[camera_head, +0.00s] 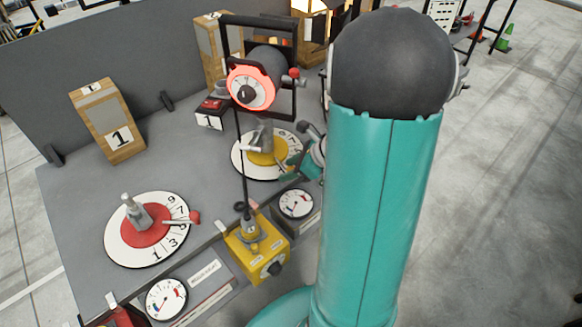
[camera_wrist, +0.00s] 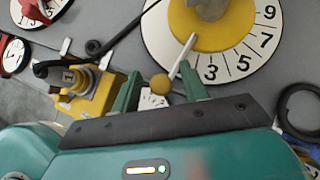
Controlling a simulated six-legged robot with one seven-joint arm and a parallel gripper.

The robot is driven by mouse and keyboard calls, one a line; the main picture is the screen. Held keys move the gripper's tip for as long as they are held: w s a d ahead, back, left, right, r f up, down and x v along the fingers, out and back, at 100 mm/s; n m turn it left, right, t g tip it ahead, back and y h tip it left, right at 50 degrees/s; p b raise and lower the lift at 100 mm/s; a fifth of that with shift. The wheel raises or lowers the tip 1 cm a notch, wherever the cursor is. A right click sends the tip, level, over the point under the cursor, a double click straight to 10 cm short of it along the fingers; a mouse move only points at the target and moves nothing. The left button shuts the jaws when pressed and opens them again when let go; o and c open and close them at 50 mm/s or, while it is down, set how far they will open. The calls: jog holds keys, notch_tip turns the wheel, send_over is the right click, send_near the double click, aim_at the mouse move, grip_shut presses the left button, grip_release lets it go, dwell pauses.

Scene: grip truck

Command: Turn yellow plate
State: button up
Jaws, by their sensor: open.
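The yellow plate (camera_head: 266,157) sits at the centre of a white numbered dial (camera_head: 243,166) on the grey table. In the wrist view the yellow plate (camera_wrist: 232,32) is at the top, with a grey post on it. A white rod (camera_wrist: 182,56) reaches from it over the dial and ends in a yellow ball knob (camera_wrist: 161,84). My gripper (camera_wrist: 161,71) is open, and the knob appears between its two teal fingers. I cannot tell whether either finger touches it. In the head view my gripper (camera_head: 294,166) is at the dial's right edge, partly hidden by my arm.
A red plate (camera_head: 150,236) on a similar dial is at the left. A yellow box (camera_head: 256,246) with a black cable stands in front, beside a round gauge (camera_head: 296,204). A black-framed lamp (camera_head: 251,84) rises behind the yellow plate. A black ring (camera_wrist: 298,108) lies at the right.

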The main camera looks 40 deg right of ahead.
jog(key=v, duration=1.3)
jog(key=shift+s+d+r, duration=0.2)
jog(key=shift+s+d, duration=0.05)
jog(key=s+a+r+n+h, duration=0.1)
jog(key=a+r+n, duration=0.2)
jog(key=a+n, duration=0.5)
jog(key=s+a+r+n+g+h, duration=0.1)
jog(key=s+a+r+n+h, duration=0.1)
jog(key=a+n, duration=0.6)
jog(key=s+a+r+n+h, duration=0.1)
jog(key=a+r+n, duration=0.3)
jog(key=a+n, duration=0.4)
jog(key=n+h, duration=0.1)
jog(key=n, duration=0.3)
jog(key=shift+s+r+n+g, duration=0.3)
jog(key=shift+s+n, duration=0.05)
jog(key=shift+n, duration=0.05)
